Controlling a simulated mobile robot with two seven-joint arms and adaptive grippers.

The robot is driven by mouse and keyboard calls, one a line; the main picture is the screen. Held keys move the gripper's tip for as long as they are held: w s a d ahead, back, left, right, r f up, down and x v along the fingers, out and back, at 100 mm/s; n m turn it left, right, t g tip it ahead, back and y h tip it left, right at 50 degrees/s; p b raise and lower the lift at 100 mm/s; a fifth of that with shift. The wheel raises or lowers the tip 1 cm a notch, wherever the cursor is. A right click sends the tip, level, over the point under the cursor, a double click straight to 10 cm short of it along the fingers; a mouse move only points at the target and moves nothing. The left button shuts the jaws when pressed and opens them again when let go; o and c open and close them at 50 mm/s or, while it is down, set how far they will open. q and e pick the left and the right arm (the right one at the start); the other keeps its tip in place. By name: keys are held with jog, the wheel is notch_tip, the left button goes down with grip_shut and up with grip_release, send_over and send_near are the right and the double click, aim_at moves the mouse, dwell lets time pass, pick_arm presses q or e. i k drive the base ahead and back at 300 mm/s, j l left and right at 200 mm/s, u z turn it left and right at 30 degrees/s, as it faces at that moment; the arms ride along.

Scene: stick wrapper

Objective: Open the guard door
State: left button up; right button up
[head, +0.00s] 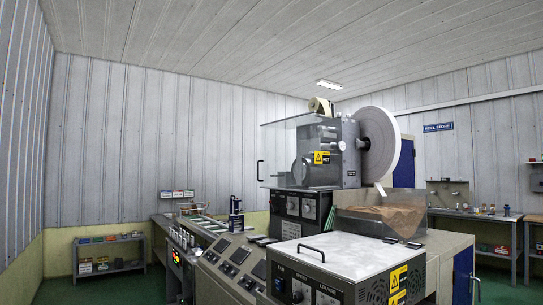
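The stick wrapper stands right of centre in the head view. A clear guard (280,150) with a dark vertical handle (260,171) at its left edge covers the front left of its grey upper housing (350,155). I cannot tell from this view whether the guard door is fully shut. A yellow warning label (321,158) shows beside the round parts behind the clear panel. Neither my left nor my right gripper is in view.
A white-topped cabinet (345,262) with a black bar handle stands in front of the wrapper. A control console (232,268) lies to its left. A large white reel (380,145) is behind. Shelves (108,254) and a workbench (478,215) line the walls. Green floor shows at lower left.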

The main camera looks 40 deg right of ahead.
aim_at(270, 155)
jog(key=z, duration=0.55)
jog(key=i+z, duration=0.15)
jog(key=z, duration=0.3)
jog(key=i+j+z, duration=0.1)
jog(key=z, duration=0.35)
jog(key=i+j+z, duration=0.1)
jog(key=j+z, duration=0.15)
jog(key=z, duration=0.15)
jog(key=i+j+z, duration=0.2)
jog(key=j+z, duration=0.25)
jog(key=i+j+z, duration=0.2)
jog(key=j, duration=0.2)
jog(key=j+z, duration=0.3)
jog(key=j, duration=1.2)
jog(key=i+j, duration=0.15)
jog(key=j, duration=0.35)
